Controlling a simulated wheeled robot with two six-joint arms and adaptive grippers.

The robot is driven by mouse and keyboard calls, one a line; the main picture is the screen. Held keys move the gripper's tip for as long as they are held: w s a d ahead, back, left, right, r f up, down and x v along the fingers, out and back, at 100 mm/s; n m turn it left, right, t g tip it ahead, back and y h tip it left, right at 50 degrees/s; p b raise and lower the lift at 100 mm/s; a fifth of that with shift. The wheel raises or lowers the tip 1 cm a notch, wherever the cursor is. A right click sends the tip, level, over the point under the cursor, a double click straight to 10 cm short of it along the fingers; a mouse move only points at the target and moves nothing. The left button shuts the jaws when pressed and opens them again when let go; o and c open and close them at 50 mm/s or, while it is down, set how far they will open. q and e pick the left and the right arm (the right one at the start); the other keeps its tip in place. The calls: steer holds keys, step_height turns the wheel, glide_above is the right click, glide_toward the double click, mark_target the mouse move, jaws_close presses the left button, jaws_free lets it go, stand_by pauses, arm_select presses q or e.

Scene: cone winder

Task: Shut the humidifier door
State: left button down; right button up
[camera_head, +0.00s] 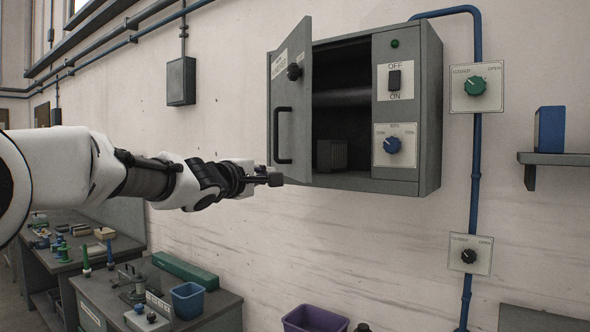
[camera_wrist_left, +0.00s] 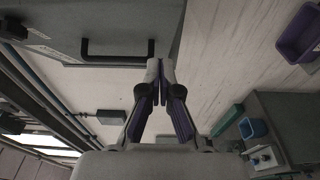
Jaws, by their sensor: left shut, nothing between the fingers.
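The humidifier (camera_head: 430,110) is a grey wall cabinet in the head view. Its door (camera_head: 292,100) is hinged on the left and stands open, swung out toward me. The door has a black bar handle (camera_head: 279,135) and a round black knob. The dark inside shows to the right of the door. My left gripper (camera_head: 276,179) is shut and empty, just below the door's lower edge and handle. In the left wrist view the shut fingertips (camera_wrist_left: 160,68) are beside the door's edge, near the handle (camera_wrist_left: 117,51). Contact with the door cannot be told. My right gripper is not in view.
The cabinet front carries an off/on switch (camera_head: 394,80) and a blue dial (camera_head: 392,145). A pipe with two valve plates runs down the wall to the right, near a shelf (camera_head: 560,158). Benches with tools and bins stand below. The wall under the cabinet is clear.

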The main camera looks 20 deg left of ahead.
mark_target(302, 168)
arm_select(q)
steer(key=w+d, duration=0.1)
steer(key=w, duration=0.1)
steer(key=w+d, duration=0.2)
steer(key=w+d+p, duration=0.1)
steer(key=w, duration=0.2)
steer(key=shift+d+r, duration=0.15)
steer(key=shift+d, duration=0.2)
steer(key=shift+s+r, duration=0.1)
steer(key=shift+s, duration=0.1)
steer(key=shift+a, duration=0.1)
